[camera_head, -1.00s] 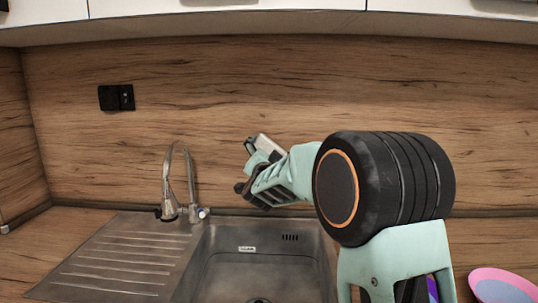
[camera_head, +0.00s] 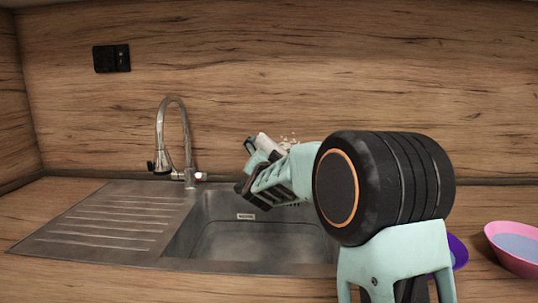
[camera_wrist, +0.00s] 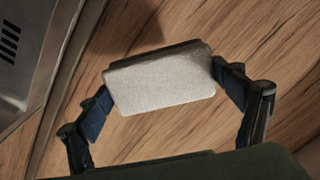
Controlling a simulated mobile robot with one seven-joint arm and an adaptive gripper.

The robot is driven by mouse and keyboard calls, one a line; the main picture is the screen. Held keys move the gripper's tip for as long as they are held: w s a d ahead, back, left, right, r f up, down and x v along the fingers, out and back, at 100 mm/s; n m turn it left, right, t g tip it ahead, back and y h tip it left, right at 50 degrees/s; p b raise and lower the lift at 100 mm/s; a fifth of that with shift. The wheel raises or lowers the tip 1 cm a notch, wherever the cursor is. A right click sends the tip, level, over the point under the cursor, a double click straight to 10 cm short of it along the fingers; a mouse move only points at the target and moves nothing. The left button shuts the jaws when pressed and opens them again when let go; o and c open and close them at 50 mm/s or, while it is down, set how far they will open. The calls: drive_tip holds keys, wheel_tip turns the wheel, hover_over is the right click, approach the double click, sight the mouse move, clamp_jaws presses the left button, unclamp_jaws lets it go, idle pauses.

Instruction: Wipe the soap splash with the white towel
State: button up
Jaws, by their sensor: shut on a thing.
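The white towel (camera_wrist: 160,82) is a folded, pale block between the two fingers of my gripper (camera_wrist: 165,92) in the wrist view. My gripper is shut on it, one finger at each short end. In the head view my gripper (camera_head: 247,164) is above the sink's back part, and the towel's pale edge (camera_head: 265,144) shows at its upper side. The soap splash (camera_head: 288,139) shows as small pale specks on the wood splashback, just right of the towel in the picture. My arm may hide part of it. I cannot tell whether the towel touches the splashback.
The steel sink (camera_head: 185,240) with its ribbed drainboard lies below and left of my gripper. A tall curved faucet (camera_head: 187,140) stands left of it. A black socket (camera_head: 112,58) is on the splashback. A pink bowl (camera_head: 497,243) and a purple bowl (camera_head: 461,252) sit at right.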

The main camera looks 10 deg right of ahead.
sight(292, 145)
drive_tip(key=shift+w+f, duration=0.1)
drive_tip(key=shift+f, duration=0.15)
drive_tip(key=shift+w+d+p, duration=0.2)
drive_tip(key=shift+w+p, duration=0.25)
drive_tip(key=shift+w, duration=0.5)
drive_tip(key=shift+w+d+p, duration=0.2)
drive_tip(key=shift+w+p, duration=0.2)
drive_tip(key=shift+w, duration=0.55)
drive_tip(key=shift+w+d+p, duration=0.2)
drive_tip(key=shift+w+p, duration=0.25)
drive_tip(key=shift+w, duration=0.5)
drive_tip(key=shift+w+d+p, duration=0.2)
drive_tip(key=shift+w+p, duration=0.25)
drive_tip(key=shift+w, duration=0.5)
drive_tip(key=d+b, duration=0.1)
drive_tip(key=s+d+b, duration=0.1)
drive_tip(key=d+b, duration=0.1)
drive_tip(key=shift+d, duration=0.3)
drive_tip(key=shift+d+f+b, duration=0.15)
drive_tip(key=shift+d+b, duration=0.65)
drive_tip(key=shift+d, duration=0.15)
drive_tip(key=shift+s+d+b, duration=0.15)
drive_tip(key=shift+d+b, duration=0.4)
drive_tip(key=shift+d, duration=0.3)
drive_tip(key=shift+s+d+b, duration=0.2)
drive_tip(key=shift+d+b, duration=0.65)
drive_tip(key=shift+s+d+b, duration=0.2)
drive_tip(key=shift+d+b, duration=0.6)
drive_tip(key=shift+d, duration=0.05)
